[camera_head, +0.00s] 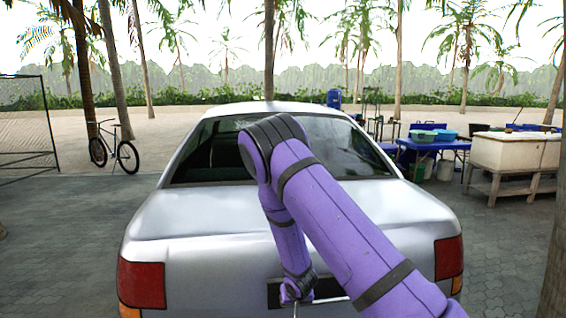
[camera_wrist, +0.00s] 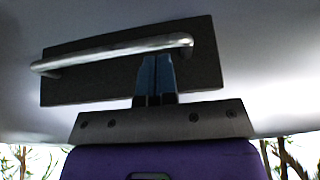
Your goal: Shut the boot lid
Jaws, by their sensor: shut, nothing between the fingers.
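The silver car's boot lid (camera_head: 215,215) lies low and looks about level with the rear body in the head view. I cannot tell whether it is fully closed. A metal bar handle (camera_wrist: 110,50) on a dark plate (camera_wrist: 205,70) is fixed to the silver panel in the wrist view. The plate also shows at the car's rear in the head view (camera_head: 273,295), partly hidden by my arm. My gripper (camera_wrist: 156,60) is shut and empty. Its fingertips are in front of the plate, close to the bar near its right end; I cannot tell if they touch.
The car's rear lamps (camera_head: 141,284) flank the lid. A bicycle (camera_head: 113,148) stands at the left. A blue table (camera_head: 435,145) with basins and a pale trough (camera_head: 515,150) stand at the right. A tree trunk (camera_head: 552,255) is at the right edge. Paving beside the car is clear.

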